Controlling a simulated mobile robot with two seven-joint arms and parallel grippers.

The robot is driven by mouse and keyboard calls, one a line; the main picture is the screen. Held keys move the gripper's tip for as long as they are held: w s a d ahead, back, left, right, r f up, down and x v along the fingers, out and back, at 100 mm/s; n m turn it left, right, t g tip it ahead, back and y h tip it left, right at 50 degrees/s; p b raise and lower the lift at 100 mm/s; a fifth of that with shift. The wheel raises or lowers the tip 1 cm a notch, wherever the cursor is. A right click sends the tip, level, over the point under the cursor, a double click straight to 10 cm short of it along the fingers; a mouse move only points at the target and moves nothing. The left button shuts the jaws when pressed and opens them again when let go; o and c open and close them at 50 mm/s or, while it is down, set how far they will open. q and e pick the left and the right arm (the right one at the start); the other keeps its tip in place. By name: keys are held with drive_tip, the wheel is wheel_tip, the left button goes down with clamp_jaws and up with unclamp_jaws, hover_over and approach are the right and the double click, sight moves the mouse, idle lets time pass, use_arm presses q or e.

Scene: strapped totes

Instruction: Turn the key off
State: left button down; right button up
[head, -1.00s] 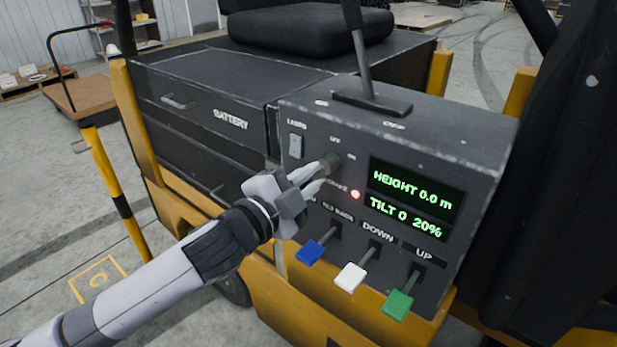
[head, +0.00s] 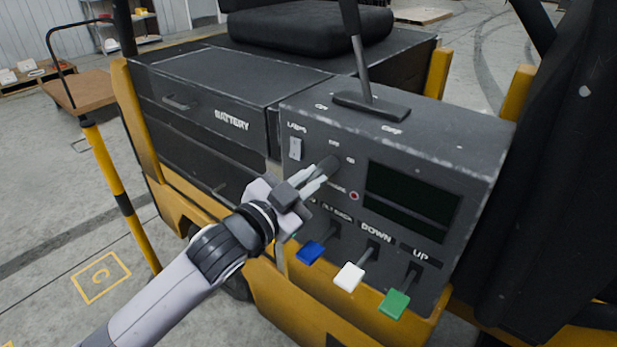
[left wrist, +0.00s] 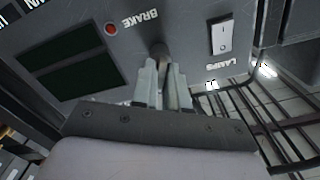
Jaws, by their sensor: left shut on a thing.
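The dark key (head: 328,165) sits in the forklift's grey control panel, under small OFF and ON labels. My left gripper (head: 318,178) is shut on the key. In the left wrist view the key (left wrist: 160,52) stands between the two pale fingertips (left wrist: 166,72). The display (head: 411,200) on the panel is black, and the red lamp (head: 354,196) beside it looks dull. My right gripper is not in view.
Below the key are a blue lever (head: 310,252), a white lever (head: 349,276) and a green lever (head: 395,304). A white LAMPS switch (head: 295,149) is to the left. A tall dark lever (head: 358,55) rises from the panel top.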

use_arm(q)
drive_tip(key=n, duration=0.5)
drive_tip(key=shift+n, duration=0.3)
idle(0.4)
drive_tip(key=c, duration=1.2)
unclamp_jaws()
drive_tip(key=shift+c, duration=0.2)
drive_tip(key=b+v, duration=0.1)
drive_tip(key=v, duration=0.6)
drive_tip(key=shift+f, duration=0.15)
